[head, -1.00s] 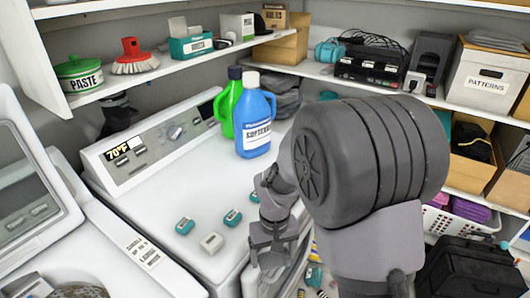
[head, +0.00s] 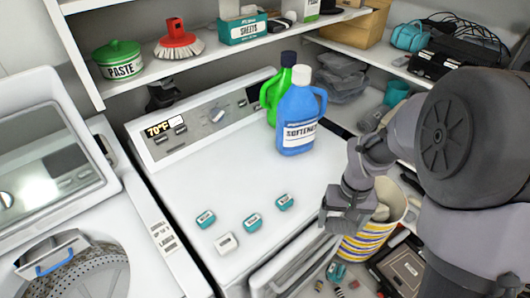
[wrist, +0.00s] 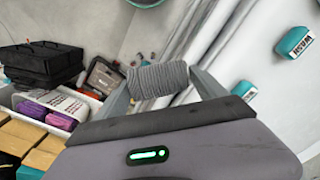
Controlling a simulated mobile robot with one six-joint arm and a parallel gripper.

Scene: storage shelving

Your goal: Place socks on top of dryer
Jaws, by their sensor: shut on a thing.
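My gripper (head: 346,216) is beside the right front corner of the dryer (head: 190,192) in the head view. In the wrist view, my gripper (wrist: 162,85) is shut on a rolled pair of grey ribbed socks (wrist: 158,80), held between the two fingers. The socks are not clearly visible in the head view. The white dryer top has a wide bare area in its middle. A blue softener jug (head: 298,120) and a green jug (head: 274,98) stand at its back right.
Small teal boxes (head: 252,223) and a white box (head: 226,243) lie near the dryer's front edge. A striped basket (head: 362,244) stands on the floor right of the dryer. A shelf (head: 150,76) overhangs the back. The washer (head: 65,210) is at left.

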